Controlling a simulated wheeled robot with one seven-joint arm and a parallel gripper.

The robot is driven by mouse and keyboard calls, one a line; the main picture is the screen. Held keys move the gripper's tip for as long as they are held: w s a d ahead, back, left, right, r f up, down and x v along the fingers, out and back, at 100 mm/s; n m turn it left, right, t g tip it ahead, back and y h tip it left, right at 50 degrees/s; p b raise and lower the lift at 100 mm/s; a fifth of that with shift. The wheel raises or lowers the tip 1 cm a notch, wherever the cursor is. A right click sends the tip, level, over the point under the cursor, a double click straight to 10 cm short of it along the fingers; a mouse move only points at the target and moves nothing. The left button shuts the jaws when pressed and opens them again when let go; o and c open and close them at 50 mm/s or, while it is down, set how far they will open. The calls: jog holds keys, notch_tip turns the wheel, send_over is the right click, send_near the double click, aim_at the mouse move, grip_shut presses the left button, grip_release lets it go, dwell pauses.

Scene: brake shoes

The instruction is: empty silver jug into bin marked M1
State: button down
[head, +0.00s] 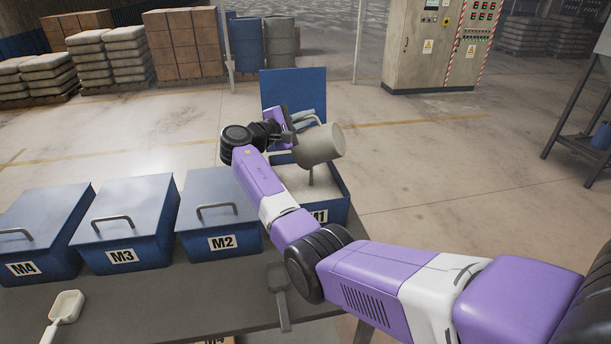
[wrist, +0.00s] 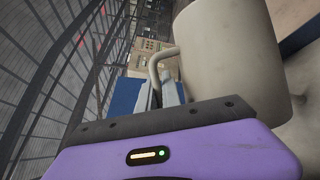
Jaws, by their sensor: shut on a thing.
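The jug (head: 318,146), pale grey with a dull finish, is tipped on its side above the bin marked M1 (head: 337,210). A thin pale stream (head: 311,177) runs from the jug down into the bin, where pale material lies. My gripper (head: 299,121) is shut on the jug's handle. In the wrist view, the fingers (wrist: 172,93) close on the handle (wrist: 154,68), and the jug body (wrist: 225,50) fills the upper right. The blue lid (head: 294,90) of M1 stands open behind it. The jug's inside is hidden.
Closed blue bins M2 (head: 217,190), M3 (head: 124,215) and M4 (head: 45,220) stand in a row to the left on the grey table (head: 190,318). A white scoop (head: 66,307) lies in front. My arm crosses over the table's right part and partly covers M1.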

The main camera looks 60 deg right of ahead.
aim_at(336, 128)
jog(key=shift+w+a+f+n+h+b, duration=0.2)
jog(key=shift+w+n+b, duration=0.25)
jog(key=shift+w+b, duration=0.25)
jog(key=shift+w+a+f+n+h+b, duration=0.1)
jog(key=shift+w+n+h+b, duration=0.1)
jog(key=shift+w+n+b, duration=0.35)
dwell(0.3)
jog(key=shift+r+p, duration=0.25)
jog(key=shift+p, duration=0.1)
jog(key=s+m+p, duration=0.2)
jog(key=s+y+p, duration=0.1)
jog(key=s, duration=0.1)
jog(key=shift+d+r+m, duration=0.35)
jog(key=shift+d+m, duration=0.05)
jog(key=shift+s+d+f+m+t, duration=0.1)
jog(key=shift+s+f+m+t, duration=0.15)
jog(key=shift+s+m+t, duration=0.1)
